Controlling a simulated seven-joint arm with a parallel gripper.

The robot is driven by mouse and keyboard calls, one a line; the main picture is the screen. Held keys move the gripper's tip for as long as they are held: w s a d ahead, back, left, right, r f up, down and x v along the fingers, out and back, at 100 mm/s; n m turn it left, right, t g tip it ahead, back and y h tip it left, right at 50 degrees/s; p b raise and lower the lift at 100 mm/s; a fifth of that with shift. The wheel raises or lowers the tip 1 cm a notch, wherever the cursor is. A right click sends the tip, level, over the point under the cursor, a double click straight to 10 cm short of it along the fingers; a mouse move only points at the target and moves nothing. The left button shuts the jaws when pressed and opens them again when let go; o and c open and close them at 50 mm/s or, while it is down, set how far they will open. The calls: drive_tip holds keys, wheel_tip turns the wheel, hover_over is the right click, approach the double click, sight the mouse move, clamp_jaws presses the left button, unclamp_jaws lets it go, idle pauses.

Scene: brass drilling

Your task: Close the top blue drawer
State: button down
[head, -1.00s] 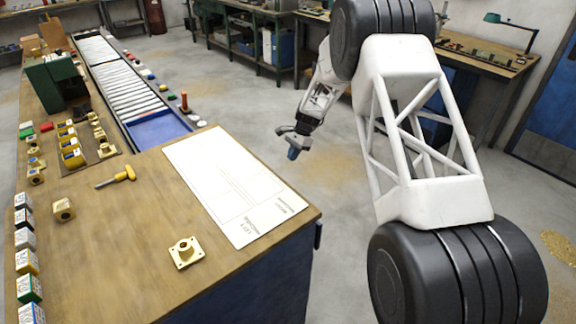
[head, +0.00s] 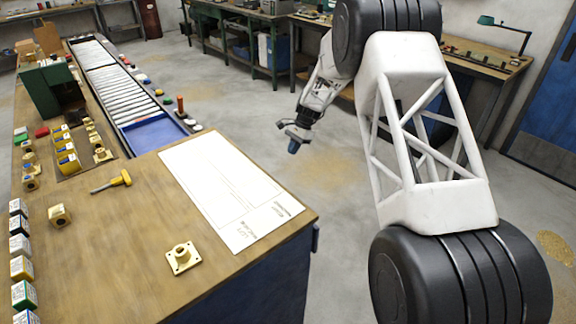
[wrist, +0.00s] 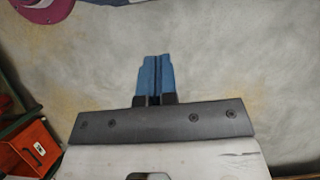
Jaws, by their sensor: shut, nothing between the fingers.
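My gripper (head: 293,147) is past the right edge of the wooden workbench, above the grey floor and apart from the bench. In the wrist view its two blue fingers (wrist: 154,78) are pressed together with nothing between them. The workbench's blue side (head: 262,284) shows below the top at the right. A dark blue piece (head: 316,237) sticks out at its right corner; it may be a handle or part of a drawer. The blue drawer itself is not clearly seen, and I cannot tell how far open it is.
The bench top holds a white sheet (head: 226,188), a brass flanged part (head: 182,257), a yellow-handled tool (head: 112,182) and several small boxes. An orange-red box (wrist: 33,150) shows at the wrist view's left. The floor around my gripper is clear.

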drive_tip(key=s+d+n+t+y, duration=0.2)
drive_tip(key=s+d+n, duration=0.3)
drive_tip(key=n, duration=1.3)
drive_tip(key=shift+s+d+r+n+t+y, duration=0.2)
drive_tip(key=shift+r+n+t+y, duration=0.2)
drive_tip(key=shift+y, duration=0.2)
drive_tip(key=shift+f, duration=0.1)
drive_tip(key=s+a+f, duration=0.3)
drive_tip(key=a+f, duration=0.5)
drive_tip(key=f, duration=0.1)
drive_tip(key=shift+s+a, duration=0.15)
idle(0.4)
